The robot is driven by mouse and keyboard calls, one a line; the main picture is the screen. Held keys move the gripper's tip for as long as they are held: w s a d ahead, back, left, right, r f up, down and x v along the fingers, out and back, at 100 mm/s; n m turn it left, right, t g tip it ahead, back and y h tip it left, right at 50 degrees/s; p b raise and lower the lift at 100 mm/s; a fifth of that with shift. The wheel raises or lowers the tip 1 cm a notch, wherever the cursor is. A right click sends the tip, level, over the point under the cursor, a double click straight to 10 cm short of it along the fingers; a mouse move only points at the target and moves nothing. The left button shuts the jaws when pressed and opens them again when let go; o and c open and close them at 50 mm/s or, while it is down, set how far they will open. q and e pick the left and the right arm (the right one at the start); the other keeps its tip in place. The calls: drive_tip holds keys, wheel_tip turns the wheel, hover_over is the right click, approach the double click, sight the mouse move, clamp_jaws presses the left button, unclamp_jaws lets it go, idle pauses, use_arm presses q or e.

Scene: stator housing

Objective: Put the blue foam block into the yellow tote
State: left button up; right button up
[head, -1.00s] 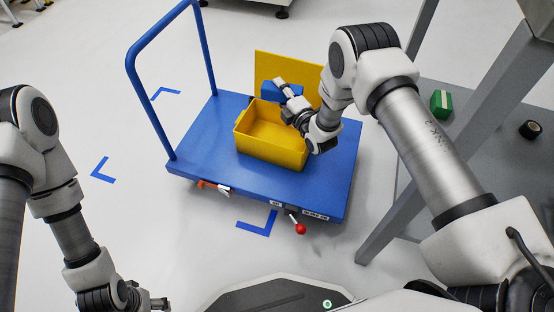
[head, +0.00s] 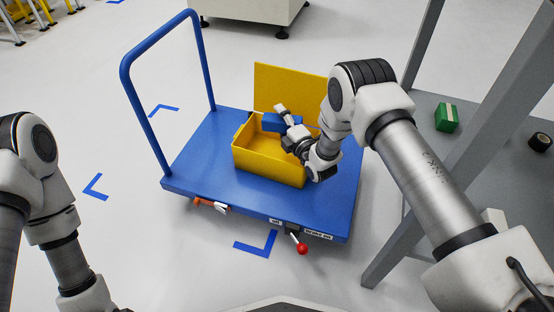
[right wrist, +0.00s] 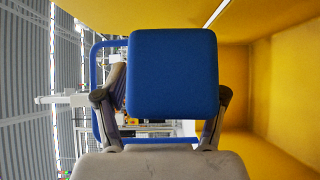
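The blue foam block (head: 281,122) is at the far part of the yellow tote (head: 262,163), in front of its raised yellow lid or panel (head: 290,88). My right gripper (head: 287,122) is shut on the block. In the right wrist view the block (right wrist: 174,72) fills the middle between the two fingers, with yellow walls above and to its right. I cannot tell whether the block touches the tote's floor. The right wrist hides part of the tote's right side. My left arm is at the lower left; its gripper is out of view.
The tote stands on a blue cart (head: 205,160) with a tall push handle (head: 142,115) at its left. A grey table (head: 480,160) on the right holds a green box (head: 447,117) and a dark roll (head: 540,141). White floor lies around the cart.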

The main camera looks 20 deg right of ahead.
drive_tip(key=v, duration=1.2)
drive_tip(key=shift+s+f, duration=0.1)
